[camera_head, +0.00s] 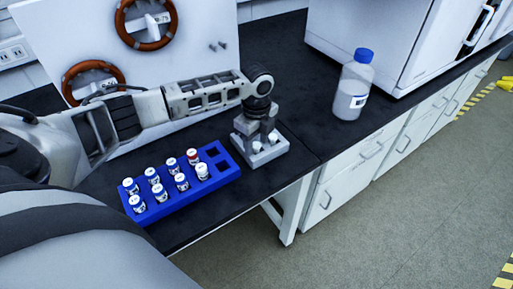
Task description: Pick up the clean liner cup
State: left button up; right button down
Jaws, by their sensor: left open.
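A small grey-white holder (272,155) stands on the black bench near its front edge. Two small white cups show in it, one at the right (273,138) and one lower at the left (257,147). I cannot tell which is the clean liner cup. My left gripper (254,130) points down over the back left part of the holder, close to the cups. Its fingertips are partly hidden and too small to show whether they touch anything. My right gripper is not in view.
A blue rack (222,171) with several capped vials stands left of the holder; empty slots are at its right end. A blue-capped bottle (352,88) stands at the back right beside a white instrument (372,38). A white panel with orange rings (150,25) stands behind my arm.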

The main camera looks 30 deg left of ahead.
pick_arm(q)
grip_shut()
jog(key=shift+r, duration=0.1)
